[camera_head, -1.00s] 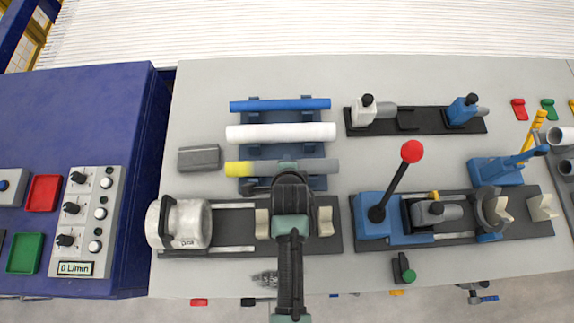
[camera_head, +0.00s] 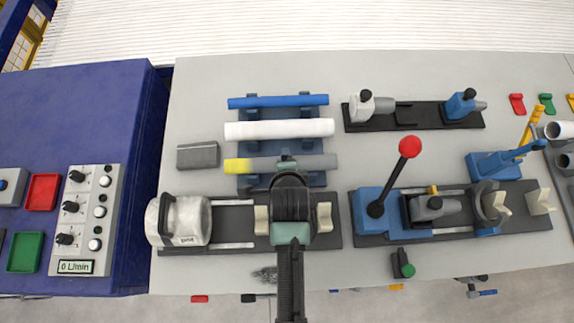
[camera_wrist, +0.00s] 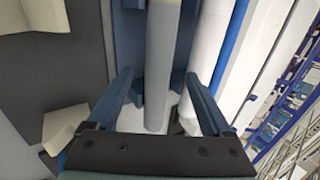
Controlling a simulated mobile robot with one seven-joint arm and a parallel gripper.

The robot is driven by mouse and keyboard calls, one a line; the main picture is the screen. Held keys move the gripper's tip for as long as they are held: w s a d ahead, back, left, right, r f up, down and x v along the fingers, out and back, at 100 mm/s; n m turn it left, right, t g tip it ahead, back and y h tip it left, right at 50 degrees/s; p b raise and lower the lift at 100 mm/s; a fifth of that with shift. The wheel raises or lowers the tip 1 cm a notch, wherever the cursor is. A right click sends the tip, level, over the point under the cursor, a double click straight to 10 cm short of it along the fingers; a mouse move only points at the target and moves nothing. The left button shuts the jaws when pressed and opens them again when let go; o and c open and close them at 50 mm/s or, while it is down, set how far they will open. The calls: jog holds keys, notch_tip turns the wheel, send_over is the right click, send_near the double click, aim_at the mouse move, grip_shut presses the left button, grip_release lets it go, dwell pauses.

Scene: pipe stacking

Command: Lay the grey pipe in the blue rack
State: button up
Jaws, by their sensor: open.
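The grey pipe (camera_head: 325,161) has a yellow left end and lies across the front of the blue rack (camera_head: 285,113). A white pipe (camera_head: 280,129) and a blue pipe (camera_head: 278,102) lie behind it on the same rack. My gripper (camera_wrist: 158,76) is open, with one finger on each side of the grey pipe (camera_wrist: 160,60) in the wrist view. I cannot tell whether the fingers touch it. In the head view my wrist hides the fingertips and part of the pipe's middle.
A dark rail with cream jaws and a white motor-like unit (camera_head: 180,220) lies in front of the rack. A blue fixture with a red-knobbed lever (camera_head: 410,146) stands to the right. A grey block (camera_head: 198,155) lies left of the rack. The table's back edge is clear.

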jog(key=v, duration=0.9)
jog(key=w+r+n+t, duration=0.3)
jog(key=w+r+t, duration=0.15)
jog(key=r, duration=0.65)
jog(key=w+r+n+t, duration=0.3)
jog(key=w+r, duration=0.2)
jog(key=r, duration=0.7)
jog(key=w+r+n+t, duration=0.3)
jog(key=w+r, duration=0.2)
jog(key=r, duration=0.6)
jog(key=s+r+n+t, duration=0.3)
jog(key=r, duration=0.7)
jog(key=s+r+n+t, duration=0.3)
jog(key=s+r, duration=0.1)
jog(key=r, duration=0.5)
jog(key=s+a+r+n+t, duration=0.1)
jog(key=s+r+n+t, duration=0.2)
jog(key=r, duration=0.7)
jog(key=shift+s+r+t, duration=0.25)
jog(key=shift+r+t, duration=0.05)
jog(key=shift+t, duration=0.25)
